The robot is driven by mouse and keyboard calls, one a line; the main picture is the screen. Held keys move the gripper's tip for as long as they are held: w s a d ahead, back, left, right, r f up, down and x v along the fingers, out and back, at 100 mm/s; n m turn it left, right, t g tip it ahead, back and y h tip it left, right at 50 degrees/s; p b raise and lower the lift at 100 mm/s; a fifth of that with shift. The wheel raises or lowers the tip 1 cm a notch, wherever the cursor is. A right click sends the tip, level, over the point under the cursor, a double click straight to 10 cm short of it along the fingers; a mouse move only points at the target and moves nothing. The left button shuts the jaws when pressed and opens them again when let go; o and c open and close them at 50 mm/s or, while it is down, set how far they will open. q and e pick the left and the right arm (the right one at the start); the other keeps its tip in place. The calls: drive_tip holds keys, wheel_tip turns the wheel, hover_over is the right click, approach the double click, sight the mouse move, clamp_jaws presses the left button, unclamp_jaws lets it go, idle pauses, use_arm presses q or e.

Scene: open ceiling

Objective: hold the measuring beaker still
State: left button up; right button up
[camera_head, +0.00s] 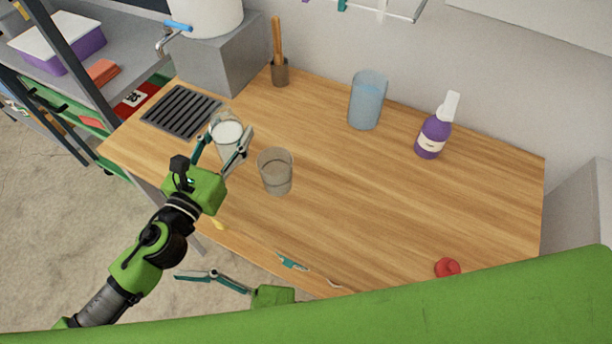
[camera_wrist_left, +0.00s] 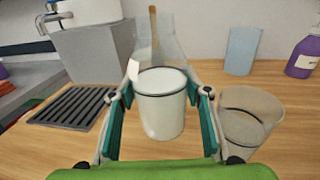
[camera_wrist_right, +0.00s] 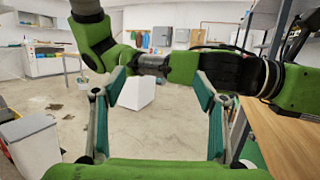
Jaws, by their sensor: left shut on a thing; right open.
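The measuring beaker (camera_head: 227,133) is clear, with white contents, and stands near the left end of the wooden worktop. In the left wrist view the beaker (camera_wrist_left: 161,112) is upright between the two fingers. My left gripper (camera_head: 225,140) is shut on it, one finger on each side. My right gripper (camera_wrist_right: 162,80) is open and empty in the right wrist view. It is low by the front edge of the worktop and faces the open room.
A brownish clear cup (camera_head: 275,173) stands just right of the beaker. A black drain grate (camera_head: 182,112) lies to the left. A blue tumbler (camera_head: 367,101), a purple bottle (camera_head: 433,136) and a holder with a wooden handle (camera_head: 280,74) stand at the back. The worktop's right middle is clear.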

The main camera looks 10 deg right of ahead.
sight(277, 175)
drive_tip(key=w+d+r+m+t+h, duration=0.1)
drive_tip(key=w+d+r+t+h, duration=0.15)
drive_tip(key=w+d, duration=0.8)
drive_tip(key=w+d+r+m+t+h, duration=0.2)
drive_tip(key=w+d+h, duration=0.2)
drive_tip(key=w+d, duration=0.65)
drive_tip(key=f, duration=0.2)
drive_tip(key=w+f+m+h, duration=0.1)
drive_tip(key=f, duration=0.1)
drive_tip(key=w+d+f+h, duration=0.1)
drive_tip(key=f, duration=0.1)
drive_tip(key=shift+f+m+g+h, duration=0.25)
drive_tip(key=shift+f+m+g, duration=0.05)
drive_tip(key=shift+f+g, duration=0.1)
drive_tip(key=shift+f, duration=0.3)
drive_tip(key=shift+h, duration=0.3)
drive_tip(key=x, duration=0.7)
drive_tip(key=shift+w, duration=0.1)
drive_tip(key=c, duration=1.2)
